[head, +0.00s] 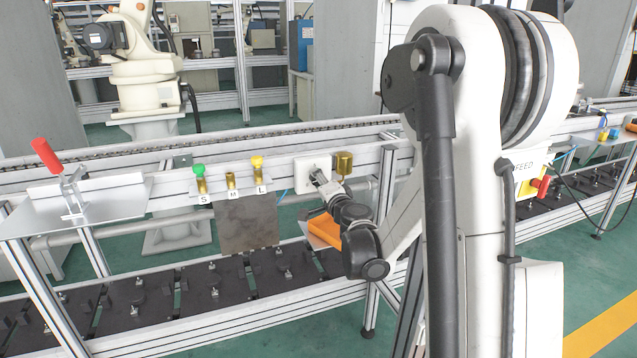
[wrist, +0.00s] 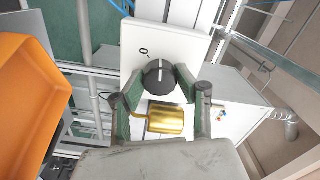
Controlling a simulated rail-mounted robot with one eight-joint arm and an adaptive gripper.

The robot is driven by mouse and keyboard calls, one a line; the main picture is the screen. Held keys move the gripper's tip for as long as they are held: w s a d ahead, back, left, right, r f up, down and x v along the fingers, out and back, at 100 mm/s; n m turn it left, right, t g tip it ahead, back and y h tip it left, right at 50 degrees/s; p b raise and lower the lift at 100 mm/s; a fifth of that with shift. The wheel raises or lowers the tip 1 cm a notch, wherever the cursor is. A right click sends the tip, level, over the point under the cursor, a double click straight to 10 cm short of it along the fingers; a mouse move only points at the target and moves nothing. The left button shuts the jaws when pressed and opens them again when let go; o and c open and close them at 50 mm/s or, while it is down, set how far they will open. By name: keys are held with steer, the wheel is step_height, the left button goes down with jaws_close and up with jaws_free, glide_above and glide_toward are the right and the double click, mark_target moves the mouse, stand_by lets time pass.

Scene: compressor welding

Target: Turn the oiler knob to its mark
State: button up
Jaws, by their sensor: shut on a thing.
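The oiler knob (wrist: 160,79) is dark and round with a pale pointer line on its face. It sits on a white plate (wrist: 140,38), which also shows in the head view (head: 304,164). A small black "0"-like mark (wrist: 144,51) is on the plate, above and left of the knob. The pointer line runs nearly straight up in the wrist view, right of the mark. My gripper (wrist: 160,84) is shut on the knob, one finger on each side. In the head view my gripper (head: 322,183) covers the knob.
The brass cup (head: 345,160) is close right of the plate. An orange bin (head: 326,232) is below; it fills the left of the wrist view (wrist: 32,95). Left along the rail are a green-topped fitting (head: 199,172), a yellow-topped one (head: 257,163) and a red-handled clamp (head: 47,156).

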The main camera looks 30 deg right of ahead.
steer(key=shift+n, duration=3.6)
steer(key=o, duration=1.1)
steer(key=shift+o, duration=0.2)
steer(key=shift+s, duration=0.1)
steer(key=s+a, duration=0.1)
steer(key=s, duration=1)
steer(key=shift+s+a, duration=0.3)
steer(key=shift+s, duration=0.05)
